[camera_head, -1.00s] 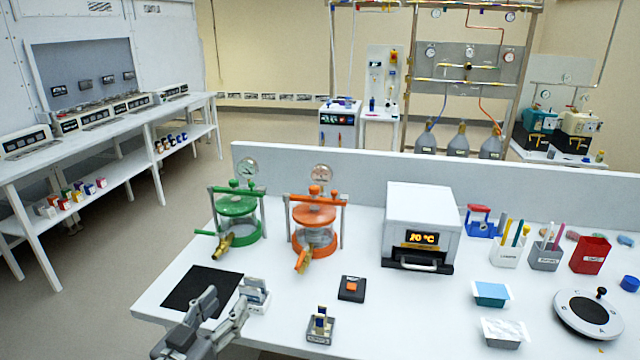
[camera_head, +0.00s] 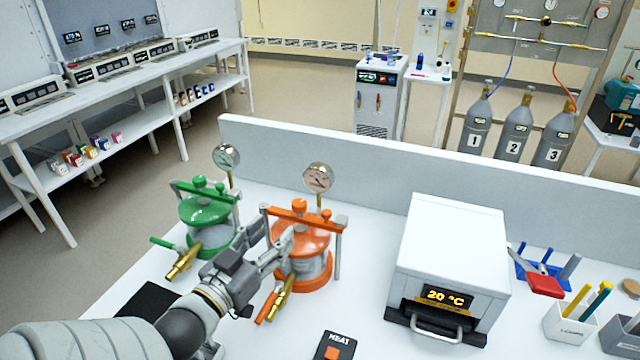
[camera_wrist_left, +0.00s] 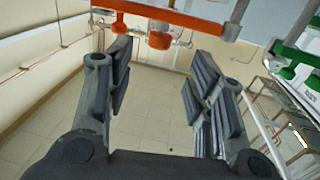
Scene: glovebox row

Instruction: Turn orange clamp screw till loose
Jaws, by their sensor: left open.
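The orange clamp screw (camera_head: 299,205) sits on top of the orange crossbar (camera_head: 330,219) of the orange-lidded vessel (camera_head: 318,266). My left gripper (camera_head: 283,243) is open and empty, just left of and in front of this vessel, about level with its lid and below the crossbar. It hides part of the lid and the vessel's left side. In the left wrist view the two fingers (camera_wrist_left: 160,75) are spread apart, with the orange crossbar (camera_wrist_left: 185,17) and an orange knob (camera_wrist_left: 159,40) beyond them at the top. My right gripper is not in view.
A green-lidded vessel (camera_head: 207,212) stands close on the left. A round gauge (camera_head: 318,177) rises behind the orange vessel. A white oven (camera_head: 452,260) reading 20 °C stands to the right. A low grey panel (camera_head: 400,178) runs along the back of the bench.

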